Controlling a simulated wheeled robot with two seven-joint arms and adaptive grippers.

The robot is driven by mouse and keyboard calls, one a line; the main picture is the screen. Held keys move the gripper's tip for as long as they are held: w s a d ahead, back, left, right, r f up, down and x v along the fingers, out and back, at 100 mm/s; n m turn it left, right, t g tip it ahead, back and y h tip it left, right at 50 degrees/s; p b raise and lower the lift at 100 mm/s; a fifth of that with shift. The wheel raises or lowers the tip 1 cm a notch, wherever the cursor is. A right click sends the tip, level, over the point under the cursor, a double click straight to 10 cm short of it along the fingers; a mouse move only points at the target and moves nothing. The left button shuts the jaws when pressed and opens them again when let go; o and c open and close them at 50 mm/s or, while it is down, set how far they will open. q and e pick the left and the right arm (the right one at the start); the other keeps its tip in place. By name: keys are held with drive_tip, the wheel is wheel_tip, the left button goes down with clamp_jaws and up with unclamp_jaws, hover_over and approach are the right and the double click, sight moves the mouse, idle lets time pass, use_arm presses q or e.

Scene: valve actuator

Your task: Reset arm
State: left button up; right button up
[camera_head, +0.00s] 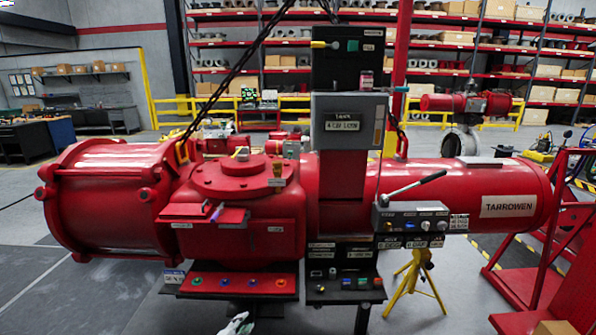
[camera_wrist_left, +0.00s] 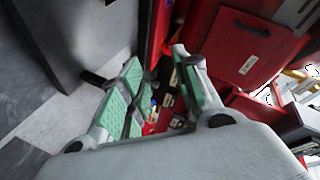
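The red valve actuator (camera_head: 240,185) lies across the middle of the head view, with a large cylinder (camera_head: 112,200) at its left and a long tube labelled TARROWEN (camera_head: 490,175) at its right. My left gripper (camera_head: 238,323) shows only as a small white and green tip at the bottom edge, below the actuator's front button panel (camera_head: 240,284). In the left wrist view, my left gripper (camera_wrist_left: 158,92) has its green-padded fingers apart, with no object clearly held between them. Red actuator parts (camera_wrist_left: 242,50) show beyond the fingers. My right gripper is not in view.
A grey control box (camera_head: 350,115) stands on the actuator, and a lever (camera_head: 412,188) tops a switch panel (camera_head: 420,222). A yellow stand (camera_head: 415,282) is below. Red railing (camera_head: 548,240) bounds the right. Floor (camera_head: 50,280) is clear at the lower left.

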use_arm(q)
drive_tip(key=s+a+f+n+g+y, duration=0.2)
drive_tip(key=s+f+n+g, duration=0.15)
drive_tip(key=s+f, duration=1)
drive_tip(key=s+a+f+n+g+y, duration=0.1)
drive_tip(key=s+a+f+n+g, duration=0.25)
drive_tip(key=s+f, duration=0.95)
drive_tip(key=s+f+n+g, duration=0.2)
drive_tip(key=s+f, duration=0.1)
drive_tip(key=s, duration=0.9)
drive_tip(key=s+f+n+g, duration=0.1)
drive_tip(key=s+f+g, duration=0.1)
drive_tip(key=s, duration=1)
drive_tip(key=s+f+n+g+y, duration=0.1)
drive_tip(key=s+f, duration=0.3)
drive_tip(key=s, duration=0.8)
drive_tip(key=shift+s+f+n+g, duration=0.25)
drive_tip(key=shift+n+g, duration=0.15)
drive_tip(key=shift+n, duration=0.4)
drive_tip(key=shift+o, duration=0.4)
drive_tip(key=shift+w, duration=0.1)
